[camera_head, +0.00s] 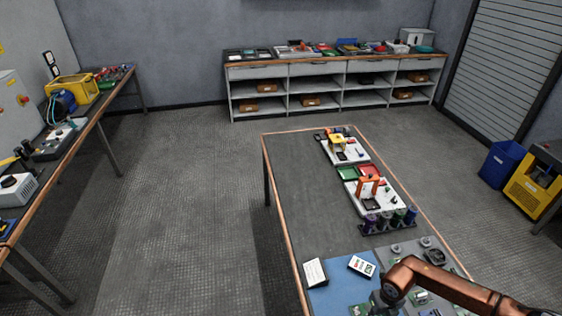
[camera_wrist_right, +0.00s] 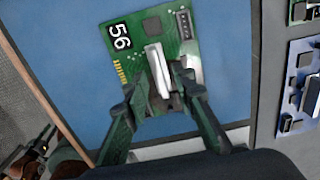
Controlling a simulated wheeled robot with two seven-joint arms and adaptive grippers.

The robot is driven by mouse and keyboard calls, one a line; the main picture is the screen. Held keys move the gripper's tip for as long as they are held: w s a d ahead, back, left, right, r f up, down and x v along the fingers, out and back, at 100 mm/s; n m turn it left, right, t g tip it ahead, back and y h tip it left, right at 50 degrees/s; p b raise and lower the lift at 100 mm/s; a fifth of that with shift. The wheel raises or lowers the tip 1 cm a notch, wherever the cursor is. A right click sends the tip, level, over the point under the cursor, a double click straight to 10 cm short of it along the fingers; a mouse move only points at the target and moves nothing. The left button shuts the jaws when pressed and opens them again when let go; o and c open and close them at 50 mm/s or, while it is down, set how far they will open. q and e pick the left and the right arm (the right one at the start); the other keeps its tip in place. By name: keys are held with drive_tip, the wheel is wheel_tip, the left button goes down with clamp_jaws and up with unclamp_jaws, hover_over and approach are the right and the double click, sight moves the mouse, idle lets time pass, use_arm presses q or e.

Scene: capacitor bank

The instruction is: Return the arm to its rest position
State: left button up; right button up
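My right arm (camera_head: 450,285) comes in from the lower right in the head view, bent over the near end of the table. Its gripper (camera_head: 382,300) is small and partly hidden there. In the right wrist view the two dark green fingers of my right gripper (camera_wrist_right: 155,88) are spread apart over a green circuit board (camera_wrist_right: 188,28) marked 56. A silver upright part (camera_wrist_right: 158,70) on the board shows between the fingertips, with no clear contact. My left gripper is in neither view.
The board lies on a blue mat (camera_head: 330,297). A white card (camera_head: 315,272) and a labelled card (camera_head: 362,266) lie nearby. Dark cylinders (camera_head: 390,219) and white trays (camera_head: 376,196) stand farther along the table (camera_head: 290,180). The table's left side is bare.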

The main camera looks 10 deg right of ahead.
drive_tip(key=shift+r, duration=1.1)
drive_tip(key=shift+s, duration=0.1)
drive_tip(key=shift+f, duration=0.1)
